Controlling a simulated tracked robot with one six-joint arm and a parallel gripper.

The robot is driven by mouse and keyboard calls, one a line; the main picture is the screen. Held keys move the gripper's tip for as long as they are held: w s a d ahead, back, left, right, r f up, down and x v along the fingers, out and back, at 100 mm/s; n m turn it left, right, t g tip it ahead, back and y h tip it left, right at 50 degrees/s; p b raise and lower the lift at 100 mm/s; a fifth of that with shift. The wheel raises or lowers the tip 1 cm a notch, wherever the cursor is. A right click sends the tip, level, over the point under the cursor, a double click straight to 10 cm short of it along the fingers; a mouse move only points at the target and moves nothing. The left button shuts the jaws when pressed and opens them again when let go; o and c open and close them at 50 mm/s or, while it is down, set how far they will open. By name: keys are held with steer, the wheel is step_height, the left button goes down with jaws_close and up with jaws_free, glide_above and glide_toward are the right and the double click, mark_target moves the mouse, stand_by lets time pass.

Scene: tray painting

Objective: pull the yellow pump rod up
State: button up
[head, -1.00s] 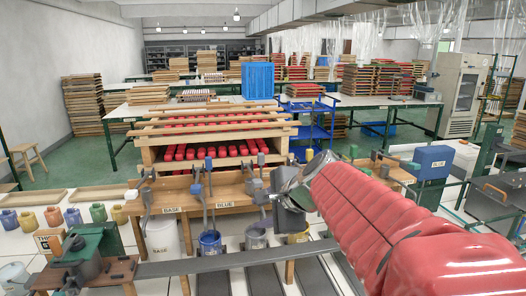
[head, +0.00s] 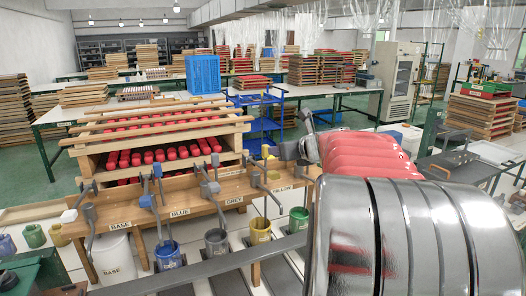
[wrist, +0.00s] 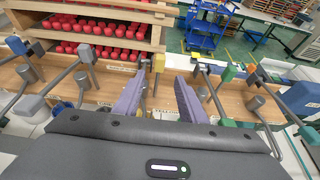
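The yellow pump stands on the wooden bench behind the YELLOW label (head: 283,189). Its rod has a yellow block (head: 268,152) at the top, with grey metal parts below. The yellow block also shows in the wrist view (wrist: 159,63), just beyond and between the fingertips. My gripper (wrist: 158,80) has two purple fingers spread apart, with a clear gap between them. In the head view my red-sleeved arm reaches in from the right, and the dark gripper body is just right of the yellow block. Contact with the rod cannot be made out.
The grey pump (head: 210,187) and blue pump (head: 150,200) stand to the left along the bench. In the wrist view a green block (wrist: 228,73) tops the neighbouring pump on the right. Paint buckets, one yellow (head: 260,231), stand in front. A rack of red pieces (head: 150,155) is behind.

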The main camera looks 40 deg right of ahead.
mark_target(266, 155)
steer(key=shift+w, duration=0.1)
steer(key=x, duration=1.3)
steer(key=shift+w+f, duration=0.2)
steer(key=shift+w, duration=0.05)
steer(key=shift+c, duration=0.3)
jaws_close()
